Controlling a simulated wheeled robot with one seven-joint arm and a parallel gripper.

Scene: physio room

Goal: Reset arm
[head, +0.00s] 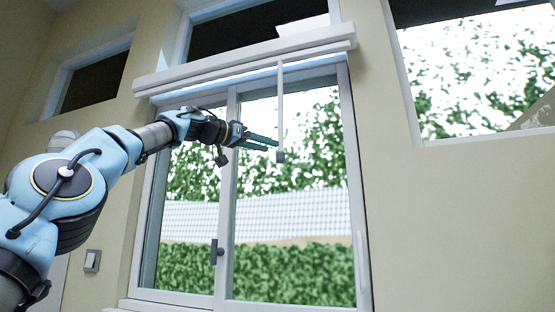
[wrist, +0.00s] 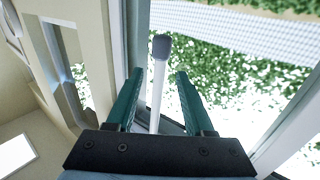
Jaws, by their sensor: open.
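My arm reaches up from the left in the head view, and my gripper (head: 262,141) is raised in front of the window. In the wrist view my gripper (wrist: 158,75) has its two green fingers apart. A pale blind wand (head: 281,105) with a grey end hangs from the blind's headrail. In the wrist view the wand (wrist: 157,90) shows between the fingers, with a gap on both sides. I cannot tell how far it is from them in depth. In the head view the fingertips are just left of the wand's lower end.
A sliding window (head: 232,200) with a dark handle (head: 215,252) fills the middle, under a raised white blind (head: 245,62). A wall switch (head: 92,261) is at the lower left. Plain wall (head: 450,220) is on the right. Hedges show outside.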

